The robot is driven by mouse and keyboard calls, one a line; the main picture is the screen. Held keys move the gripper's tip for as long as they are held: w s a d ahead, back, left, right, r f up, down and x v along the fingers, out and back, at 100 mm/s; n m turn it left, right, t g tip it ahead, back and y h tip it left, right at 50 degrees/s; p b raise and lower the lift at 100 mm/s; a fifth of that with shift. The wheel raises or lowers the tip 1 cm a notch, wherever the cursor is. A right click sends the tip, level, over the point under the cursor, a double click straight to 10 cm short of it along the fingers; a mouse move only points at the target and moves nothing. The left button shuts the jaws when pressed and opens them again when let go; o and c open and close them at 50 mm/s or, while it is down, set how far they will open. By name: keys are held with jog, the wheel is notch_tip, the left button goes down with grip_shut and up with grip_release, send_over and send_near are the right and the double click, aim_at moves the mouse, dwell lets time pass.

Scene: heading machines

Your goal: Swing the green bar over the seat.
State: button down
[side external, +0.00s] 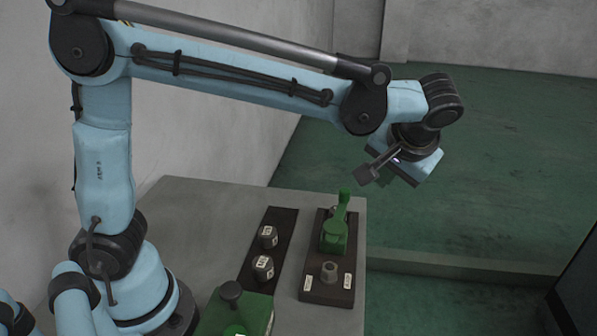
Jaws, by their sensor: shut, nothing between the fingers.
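The green bar (342,212) rises from a green base block on a dark plate (318,290) near the right edge of the grey table. Its upper end points toward the back, away from the seat. The seat seems to be the short grey round piece (329,271) at the front of the same plate, and nothing covers it. My gripper (365,176) is shut and empty. It hangs above and slightly right of the bar's upper end in the picture, seemingly apart from it. The exact depth gap cannot be told.
Left of the bar's plate, a second dark plate (276,225) holds two grey labelled cylinders (268,237). A green box (245,310) with a black knob (231,291) stands at the front. The grey tabletop (190,210) is bare at the back left. The table ends just right of the bar's plate.

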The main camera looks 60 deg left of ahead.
send_over(340, 209)
jog(key=w+d, duration=0.3)
notch_tip(340, 209, down, 9)
jog(key=shift+s+r, duration=0.1)
jog(key=shift+s+a, duration=0.1)
jog(key=shift+a, duration=0.55)
jog(key=shift+a, duration=0.1)
